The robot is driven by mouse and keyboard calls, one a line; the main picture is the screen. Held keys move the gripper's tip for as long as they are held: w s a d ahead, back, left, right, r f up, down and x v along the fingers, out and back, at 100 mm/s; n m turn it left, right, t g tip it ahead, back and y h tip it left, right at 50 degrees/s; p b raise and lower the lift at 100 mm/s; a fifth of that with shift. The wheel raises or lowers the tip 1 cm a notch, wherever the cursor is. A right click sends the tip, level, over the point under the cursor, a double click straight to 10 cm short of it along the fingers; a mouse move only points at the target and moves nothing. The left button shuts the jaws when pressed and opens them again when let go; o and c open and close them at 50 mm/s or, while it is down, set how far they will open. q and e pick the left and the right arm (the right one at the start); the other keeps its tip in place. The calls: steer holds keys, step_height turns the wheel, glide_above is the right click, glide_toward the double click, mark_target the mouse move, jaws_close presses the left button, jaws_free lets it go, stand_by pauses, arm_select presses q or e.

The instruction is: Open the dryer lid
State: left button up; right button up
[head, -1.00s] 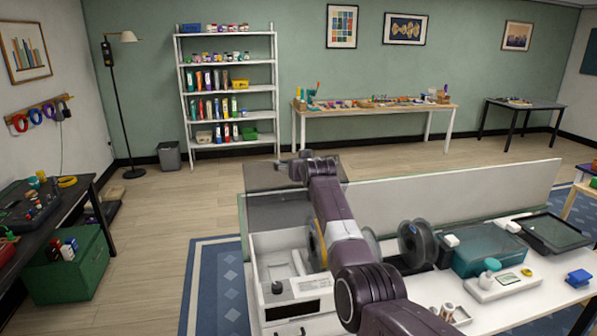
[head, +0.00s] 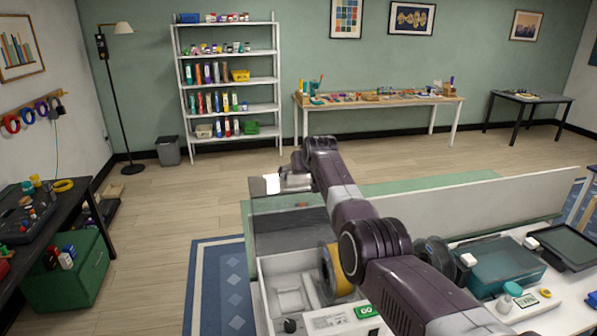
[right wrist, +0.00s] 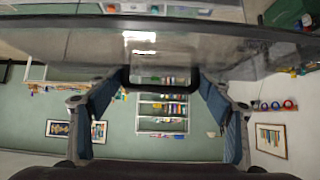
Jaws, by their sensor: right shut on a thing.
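The dryer (head: 277,268) is a white open-topped box at the front middle of the head view. Its smoky see-through lid (head: 285,235) stands raised at the far side of the box. In the right wrist view the lid (right wrist: 240,50) spans the top as a dark glossy panel. My right gripper (head: 290,183) is at the lid's upper edge, shut on the dark lid handle (right wrist: 158,78); the handle lies between its fingers. A spool with a yellow-tan rim (head: 341,270) stands in the box, partly behind my arm. My left gripper is not in view.
A green lit display (head: 365,311) shows on the dryer's front. A dark spool (head: 435,252), a teal box (head: 503,268) and a dark tray (head: 560,248) stand to the right. A low white partition (head: 455,208) runs behind them. Open floor lies left of the dryer.

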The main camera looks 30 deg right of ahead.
steer(key=o, duration=1.3)
steer(key=shift+d+r, duration=0.15)
steer(key=shift+r, duration=0.4)
steer(key=shift+o, duration=0.4)
steer(key=shift+s, duration=0.3)
steer(key=shift+f, duration=0.2)
steer(key=shift+v, duration=0.85)
steer(key=v, duration=1)
steer(key=shift+r, duration=0.25)
steer(key=shift+s, duration=0.1)
steer(key=shift+f, duration=0.1)
